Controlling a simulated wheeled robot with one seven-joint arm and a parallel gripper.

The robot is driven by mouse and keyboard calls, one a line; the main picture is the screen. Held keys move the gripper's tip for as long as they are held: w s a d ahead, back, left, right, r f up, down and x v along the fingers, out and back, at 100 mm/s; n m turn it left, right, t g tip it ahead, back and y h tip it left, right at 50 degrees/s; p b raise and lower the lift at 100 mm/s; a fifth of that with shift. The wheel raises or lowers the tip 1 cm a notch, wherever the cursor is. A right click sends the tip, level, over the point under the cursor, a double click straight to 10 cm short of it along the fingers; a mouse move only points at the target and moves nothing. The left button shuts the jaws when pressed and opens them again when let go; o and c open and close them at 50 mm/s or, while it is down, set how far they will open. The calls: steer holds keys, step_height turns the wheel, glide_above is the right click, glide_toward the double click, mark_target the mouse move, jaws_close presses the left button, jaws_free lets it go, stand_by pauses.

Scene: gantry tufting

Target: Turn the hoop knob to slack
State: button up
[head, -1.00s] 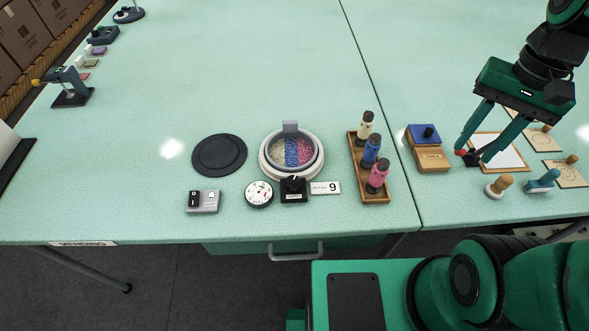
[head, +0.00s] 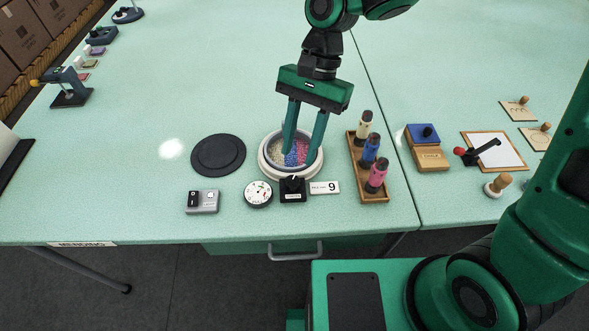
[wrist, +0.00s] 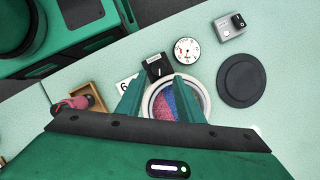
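The hoop (head: 264,166) is a round white ring with yellow, blue and pink tufted fill. The hoop knob (head: 292,185) is a black knob with a white pointer line on a black base, just in front of the ring. It also shows in the wrist view (wrist: 156,68). A round white dial (head: 258,194) sits left of the knob. My gripper (head: 301,162) is open and empty, pointing down over the hoop, a little behind the knob. In the wrist view its fingertips (wrist: 158,84) lie on either side of the ring's near part, apart from the knob.
A small card reading 9 (head: 325,187) lies right of the knob. A wooden rack (head: 380,197) of several bottles stands further right. A grey switch box (head: 203,202) and a black disc (head: 218,155) are to the left.

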mark_target(292, 180)
steer(key=x, duration=0.7)
steer(key=shift+f, duration=0.1)
steer(key=c, duration=0.8)
